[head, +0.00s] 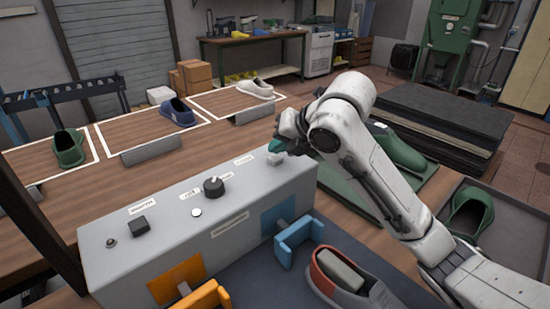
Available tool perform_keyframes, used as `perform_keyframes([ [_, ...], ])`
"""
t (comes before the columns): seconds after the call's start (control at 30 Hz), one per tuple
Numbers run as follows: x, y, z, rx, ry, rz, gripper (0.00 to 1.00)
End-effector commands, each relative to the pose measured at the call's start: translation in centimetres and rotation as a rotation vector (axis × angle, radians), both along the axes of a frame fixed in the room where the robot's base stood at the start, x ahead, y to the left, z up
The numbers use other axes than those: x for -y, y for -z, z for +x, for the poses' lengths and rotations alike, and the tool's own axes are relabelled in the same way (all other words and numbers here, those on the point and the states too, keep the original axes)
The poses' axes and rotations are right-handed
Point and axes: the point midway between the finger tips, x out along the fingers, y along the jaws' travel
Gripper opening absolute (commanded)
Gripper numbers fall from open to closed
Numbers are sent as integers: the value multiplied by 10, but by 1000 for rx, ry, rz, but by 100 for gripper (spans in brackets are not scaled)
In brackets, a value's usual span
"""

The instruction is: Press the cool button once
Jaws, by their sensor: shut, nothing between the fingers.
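The grey control box (150,255) stands on the bench in the head view. A pale square button (275,159) sits at its far right end, beside a small label (243,160) too small to read; it may be the cool button. My gripper (277,147) is shut and empty, its teal tip pointing down just above this pale button. I cannot tell whether the tip touches it. A black square button (139,225) sits at the box's left end, with another label beside it. A black knob (213,187) is between the two buttons.
An orange clamp (205,297) and a blue clamp (297,243) stick out from the box front. A grey and red shoe (345,280) lies near the blue clamp. A green shoe (400,150) is behind my arm. Several shoes stand in white-outlined areas behind the box.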

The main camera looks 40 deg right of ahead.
Motion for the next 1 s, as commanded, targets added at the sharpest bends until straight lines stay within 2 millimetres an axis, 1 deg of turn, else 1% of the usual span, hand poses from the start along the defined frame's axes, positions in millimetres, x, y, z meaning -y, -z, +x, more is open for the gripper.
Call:
perform_keyframes([
  [1.0, 0, 9, 0, 0, 0, 0, 0],
])
